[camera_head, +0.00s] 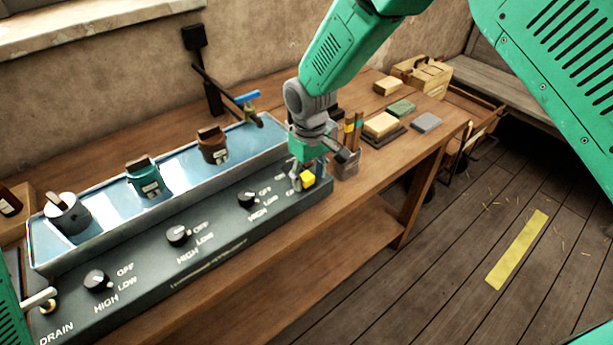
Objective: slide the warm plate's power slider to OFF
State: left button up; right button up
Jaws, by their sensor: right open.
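The warm plate is the long dark unit (215,235) on the bench, with a sloped front panel and a water-filled trough. A small yellow block (307,179) sits at the right end of the panel; it looks like the slider's knob, but its track and label are mostly hidden. My right gripper (314,172) reaches down from above, open, right at the yellow block. I cannot tell whether its fingers touch the block. My left gripper is out of view; only green arm casing shows at the lower left edge.
Black knobs (178,235) marked OFF, LOW, HIGH line the panel. Small pots (213,146) stand in the trough. A blue-handled tap (247,98) is behind. A cup of tools (346,160) stands close right of my gripper. A white drain lever (40,298) is at left.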

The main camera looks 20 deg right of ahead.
aim_at(304, 177)
notch_tip(304, 177, up, 12)
jog(key=shift+a+f, duration=0.2)
jog(key=shift+f, duration=0.05)
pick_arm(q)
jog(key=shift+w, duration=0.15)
pick_arm(e)
jog(key=shift+w, duration=0.1)
